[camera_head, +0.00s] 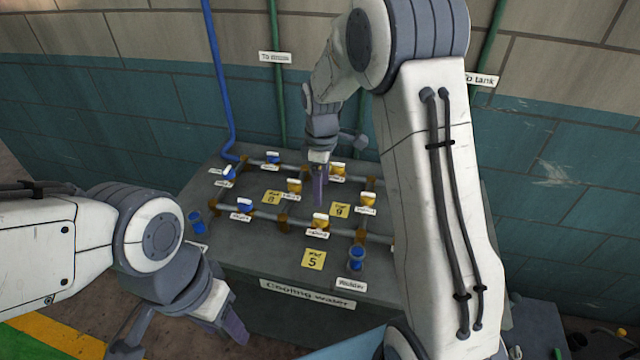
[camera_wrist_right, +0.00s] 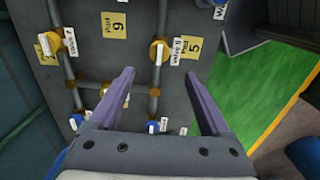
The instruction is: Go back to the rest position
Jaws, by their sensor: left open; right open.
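My right gripper (camera_head: 319,190) reaches over the middle of the grey bench from the back, with its fingers pointing down. In the right wrist view its two fingers (camera_wrist_right: 156,79) are apart with nothing between them, above the bench and its valves. My left gripper (camera_head: 236,328) is low at the front left, in front of the bench, pointing down to the right. Its jaws are partly seen and no object shows in them. The right arm stands tall in front of the scene and hides part of the bench's right side.
The bench (camera_head: 240,258) carries pipes with yellow valves (camera_head: 320,220) and blue valves (camera_head: 245,205), labels and yellow notes (camera_head: 313,259). A blue-capped fitting (camera_head: 356,258) stands near the front right. A blue pipe (camera_head: 216,75) and green pipes (camera_head: 277,100) run up the wall behind.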

